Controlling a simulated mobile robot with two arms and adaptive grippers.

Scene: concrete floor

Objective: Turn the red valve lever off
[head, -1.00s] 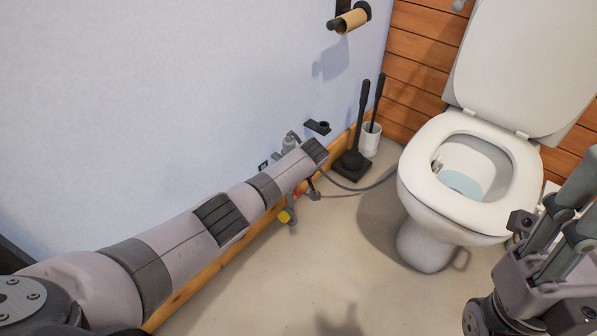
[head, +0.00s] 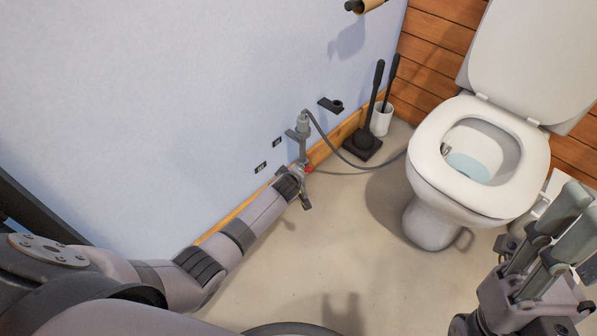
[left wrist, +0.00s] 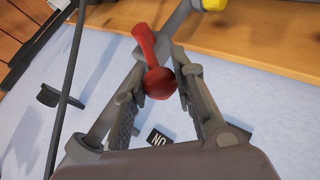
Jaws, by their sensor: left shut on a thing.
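The red valve lever (head: 309,168) shows as a small red spot low on the grey valve pipe (head: 303,126) by the wall. In the left wrist view the lever (left wrist: 145,42) has a red ball end that sits between the two fingers. My left gripper (head: 303,182) is shut on this lever, and in the wrist view its fingers (left wrist: 163,84) flank the ball. The gripper hides much of the lever in the head view. My right gripper (head: 580,212) is at the right edge, fingers apart with nothing seen between them.
The toilet (head: 480,170) stands at right, joined to the valve by a grey hose (head: 345,160). A plunger (head: 366,140) and a white brush holder (head: 382,120) stand in the corner. Small black labels (head: 261,167) are on the wall. A yellow part (left wrist: 214,4) shows near the valve. The middle floor is clear.

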